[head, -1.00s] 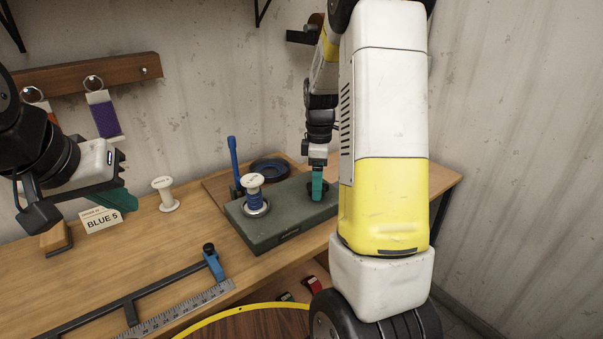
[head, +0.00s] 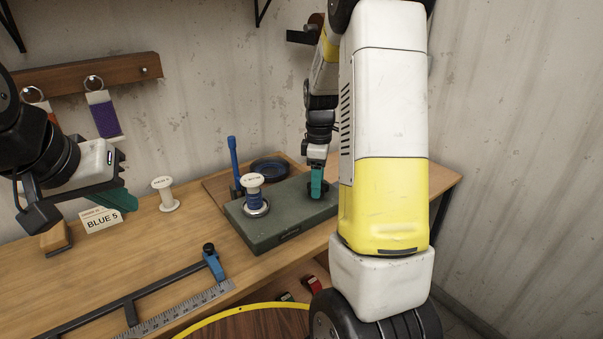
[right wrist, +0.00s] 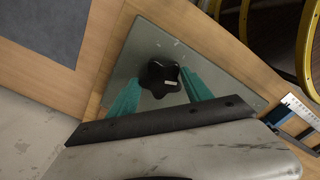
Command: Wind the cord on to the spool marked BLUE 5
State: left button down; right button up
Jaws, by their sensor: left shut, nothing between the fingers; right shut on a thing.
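A white spool (head: 253,184) with blue cord wound on its core stands upright on a metal disc on the green winder box (head: 272,236). The print on its top is too small to read. My right gripper (head: 317,190) points down at the box's right end. In the right wrist view its teal fingers are shut on a black star-shaped knob (right wrist: 158,78). My left gripper (head: 122,201) is shut and empty, held above the bench at the left, by a card reading BLUE 5 (head: 101,221).
An empty white spool (head: 165,194) stands left of the winder. A steel rule (head: 180,307) and a clamp with a blue end (head: 213,265) lie in front.

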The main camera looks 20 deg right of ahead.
jog(key=m, duration=1.8)
jog(key=shift+s+m, duration=0.1)
jog(key=shift+m, duration=0.3)
jog(key=m, duration=0.5)
jog(key=shift+m, duration=0.4)
jog(key=o, duration=1.4)
jog(key=shift+c, duration=0.2)
jog(key=shift+r, duration=0.15)
